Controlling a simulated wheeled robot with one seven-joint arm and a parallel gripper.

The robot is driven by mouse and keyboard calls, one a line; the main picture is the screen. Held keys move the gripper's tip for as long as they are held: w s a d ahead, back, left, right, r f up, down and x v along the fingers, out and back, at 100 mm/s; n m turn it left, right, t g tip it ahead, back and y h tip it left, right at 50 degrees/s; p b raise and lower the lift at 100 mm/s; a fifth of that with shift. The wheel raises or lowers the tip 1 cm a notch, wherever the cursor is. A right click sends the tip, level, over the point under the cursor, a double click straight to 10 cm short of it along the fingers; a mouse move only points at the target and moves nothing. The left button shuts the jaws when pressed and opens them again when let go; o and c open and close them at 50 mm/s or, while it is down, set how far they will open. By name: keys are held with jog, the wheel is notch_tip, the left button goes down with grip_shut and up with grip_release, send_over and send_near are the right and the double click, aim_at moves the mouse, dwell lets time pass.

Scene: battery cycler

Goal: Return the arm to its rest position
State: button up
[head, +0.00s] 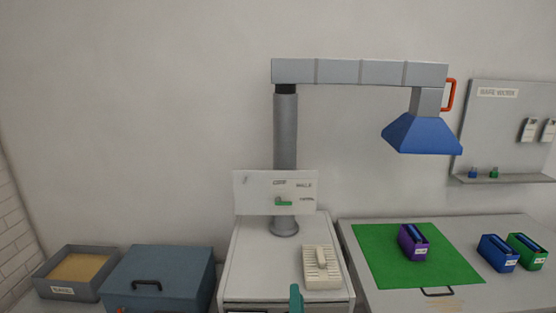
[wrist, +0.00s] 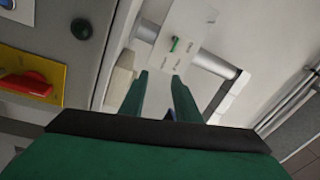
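My gripper (wrist: 160,80) shows in the wrist view with its two green fingers apart and nothing between them, so it is open. In the head view only a green tip of it (head: 295,297) rises at the bottom edge, in front of the white cabinet (head: 257,262). The rest of my arm is out of the head view or cannot be made out. Beyond the fingers in the wrist view is a white panel with a green lever (wrist: 174,44); the same panel (head: 250,200) stands on the cabinet in the head view.
A beige slotted block (head: 321,268) sits on the cabinet. A grey post carries an overhead arm with a blue hood (head: 422,134). On the right, a purple cell (head: 413,243) stands on a green mat (head: 375,250), with blue and green cells beside it. A blue-grey box (head: 160,275) is at left.

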jog(key=s+f+n+g, duration=0.1)
jog(key=s+f+n, duration=0.3)
jog(key=s+f, duration=0.45)
jog(key=s+f+n+g, duration=0.1)
jog(key=s+f+n, duration=0.4)
jog(key=s, duration=0.7)
jog(key=s+a+f+n+g, duration=0.1)
jog(key=s+a+n, duration=0.1)
jog(key=s, duration=1)
jog(key=s+a+f+n+g, duration=0.1)
jog(key=s+a+n, duration=0.2)
jog(key=s, duration=0.8)
jog(key=shift+s+n, duration=0.35)
jog(key=shift+n, duration=0.05)
